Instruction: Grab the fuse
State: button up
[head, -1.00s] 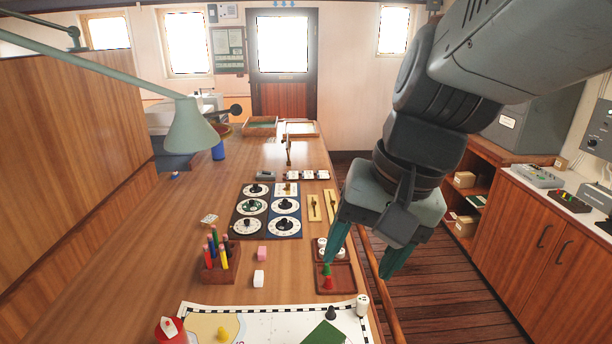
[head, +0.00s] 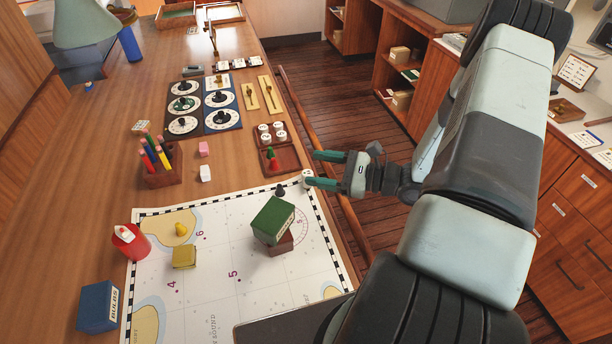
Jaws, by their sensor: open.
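No object in view is clearly labelled as the fuse. A small white cylinder (head: 308,176) stands at the chart's far right corner, close to the tips of my gripper (head: 312,169). My gripper is open, its two green fingers pointing left over the table's right edge. The cylinder is just beyond the fingertips; I cannot tell whether the lower finger touches it. Several white round pieces (head: 265,129) sit in the far part of a small wooden tray (head: 288,158). A red and green piece (head: 273,160) stands in its near part.
A sea chart (head: 205,290) covers the near table, with a dark piece (head: 280,191), a green box (head: 272,220) and a yellow box (head: 184,257) on it. A red can (head: 131,242) and a blue BULBS box (head: 99,307) stand left. A rail (head: 310,140) runs along the right edge.

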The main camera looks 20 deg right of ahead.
jog(key=s+d+f+m+t+h, duration=0.1)
jog(key=d+f+m+t+h, duration=0.4)
jog(key=f+m, duration=0.4)
jog(key=shift+n+t, duration=0.4)
jog(key=shift+n, duration=0.1)
jog(key=x, duration=0.3)
jog(key=f+x, duration=0.1)
jog(key=x, duration=0.7)
jog(key=shift+s+a+f, duration=0.15)
jog(key=shift+s+a, duration=0.1)
jog(key=shift+a, duration=0.1)
jog(key=c, duration=1)
